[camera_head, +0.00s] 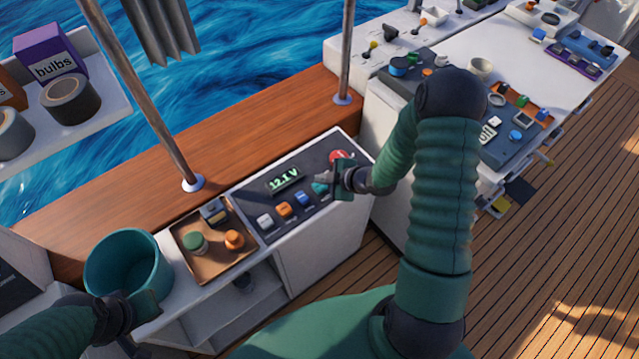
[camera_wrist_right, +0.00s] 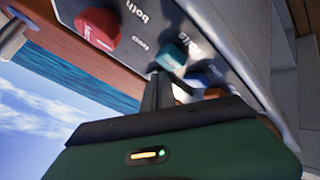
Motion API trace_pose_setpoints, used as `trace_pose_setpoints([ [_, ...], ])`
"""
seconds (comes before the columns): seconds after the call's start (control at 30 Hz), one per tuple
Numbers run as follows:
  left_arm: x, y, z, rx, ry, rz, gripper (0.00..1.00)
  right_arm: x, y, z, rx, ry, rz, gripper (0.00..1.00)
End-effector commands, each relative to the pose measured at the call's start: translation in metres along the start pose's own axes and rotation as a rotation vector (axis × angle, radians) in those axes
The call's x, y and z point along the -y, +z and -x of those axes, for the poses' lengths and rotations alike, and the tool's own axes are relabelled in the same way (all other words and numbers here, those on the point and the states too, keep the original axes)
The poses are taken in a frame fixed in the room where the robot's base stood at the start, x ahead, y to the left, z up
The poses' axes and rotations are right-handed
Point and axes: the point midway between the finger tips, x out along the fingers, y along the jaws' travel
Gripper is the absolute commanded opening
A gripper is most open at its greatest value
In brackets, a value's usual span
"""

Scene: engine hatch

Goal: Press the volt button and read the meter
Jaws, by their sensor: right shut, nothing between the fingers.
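The dark panel (camera_head: 262,200) sits on the white console. Its lit meter (camera_head: 284,179) reads "12.1 V" in green. The teal button (camera_head: 319,187) is at the right end of a row with blue, orange and white buttons. In the wrist view, the teal button (camera_wrist_right: 171,56) has a blurred label beside it, perhaps "volts". My right gripper (camera_head: 338,188) is shut and empty, its tips at the teal button; I cannot tell whether they touch it. My left gripper (camera_head: 140,308) is beside the teal bucket (camera_head: 122,270); its jaw state is unclear.
A red knob (camera_head: 339,157) stands close behind my right gripper. A brown tray (camera_head: 209,268) with small parts lies left of the panel. Metal posts (camera_head: 150,110) rise from the wooden ledge. A cluttered white counter (camera_head: 520,65) is at the right.

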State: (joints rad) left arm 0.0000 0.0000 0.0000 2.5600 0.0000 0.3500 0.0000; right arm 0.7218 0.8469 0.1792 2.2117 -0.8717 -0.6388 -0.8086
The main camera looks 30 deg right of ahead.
Motion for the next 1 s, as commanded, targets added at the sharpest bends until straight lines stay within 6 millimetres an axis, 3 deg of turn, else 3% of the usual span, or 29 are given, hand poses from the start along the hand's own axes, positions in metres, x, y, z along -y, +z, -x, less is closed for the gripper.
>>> trace_pose_setpoints([
  [0.6,0.000,-0.011,0.045,0.000,0.000,0.000,0.00,-0.026,-0.026,0.036,0.000,0.001,0.000,0.00],
  [1.0,0.000,-0.010,0.043,0.000,0.000,0.000,0.00,-0.025,-0.025,0.035,0.000,0.001,0.000,0.00],
])
